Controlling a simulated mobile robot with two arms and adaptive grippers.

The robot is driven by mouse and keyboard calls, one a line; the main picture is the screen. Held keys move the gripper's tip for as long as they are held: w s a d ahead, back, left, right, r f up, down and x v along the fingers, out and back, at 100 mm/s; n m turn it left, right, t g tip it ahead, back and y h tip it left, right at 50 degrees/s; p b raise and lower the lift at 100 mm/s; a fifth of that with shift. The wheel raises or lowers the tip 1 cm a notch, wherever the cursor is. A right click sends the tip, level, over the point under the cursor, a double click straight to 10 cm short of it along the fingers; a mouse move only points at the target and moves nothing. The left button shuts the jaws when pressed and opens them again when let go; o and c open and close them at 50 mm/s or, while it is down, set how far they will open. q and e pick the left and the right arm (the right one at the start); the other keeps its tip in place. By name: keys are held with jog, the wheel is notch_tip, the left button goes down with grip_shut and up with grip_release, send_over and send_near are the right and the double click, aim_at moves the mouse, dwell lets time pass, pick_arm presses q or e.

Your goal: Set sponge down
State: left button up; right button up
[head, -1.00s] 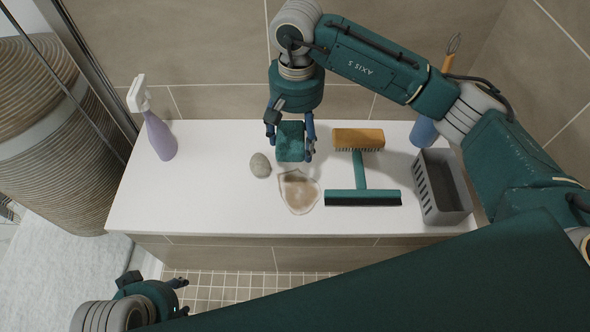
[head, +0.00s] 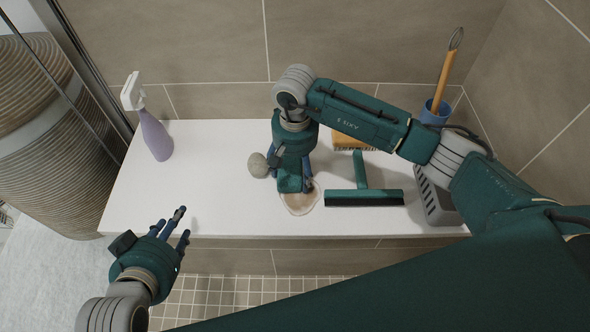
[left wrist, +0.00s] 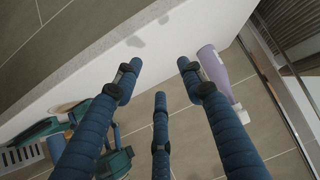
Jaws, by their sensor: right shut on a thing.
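The teal sponge (head: 290,182) is in my right gripper (head: 293,178), which is shut on it and points down over the bench. The sponge is low, at the back edge of a pale brownish stain (head: 299,203). I cannot tell whether it touches the surface. A grey stone (head: 258,165) lies just left of the right gripper. My left gripper (head: 174,226) is open and empty in front of the bench's left part. Its spread fingers (left wrist: 160,90) also fill the left wrist view.
On the white bench (head: 220,215) stand a purple spray bottle (head: 155,135) at left, a teal squeegee (head: 362,190), an orange brush (head: 352,139) partly hidden by my arm, a grey basket (head: 437,200) and a blue cup (head: 435,112) at right. The bench's left middle is clear.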

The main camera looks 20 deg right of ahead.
dwell(0.3)
jog(key=shift+f, duration=0.1)
jog(key=o, duration=0.7)
jog(key=shift+c, duration=0.2)
